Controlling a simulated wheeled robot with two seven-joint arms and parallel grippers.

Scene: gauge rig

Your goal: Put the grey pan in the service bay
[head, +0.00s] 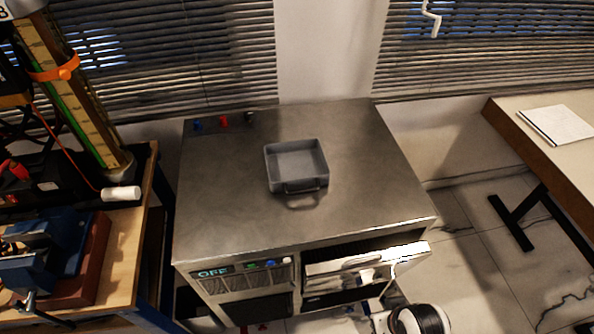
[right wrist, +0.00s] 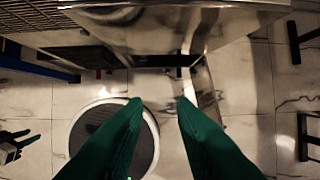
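The grey pan (head: 319,165) is a shallow, empty square tray with a handle at its front. It sits upright on the steel cabinet top (head: 235,215), with no gripper near it. In the cabinet's front right is a bay with a metal front panel (head: 318,269) that stands out, with dark gaps above and below; its inside is mostly hidden. My right gripper (right wrist: 159,100) shows two green fingers apart with nothing between them, below the cabinet's front edge in the right wrist view.
Blue, red and black knobs (head: 223,121) stand at the cabinet's back left. An OFF display (head: 213,272) is on its front left. A workbench with a blue vise (head: 45,245) is at left; a table with a notepad (head: 558,124) is at right. Cabinet top around the pan is clear.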

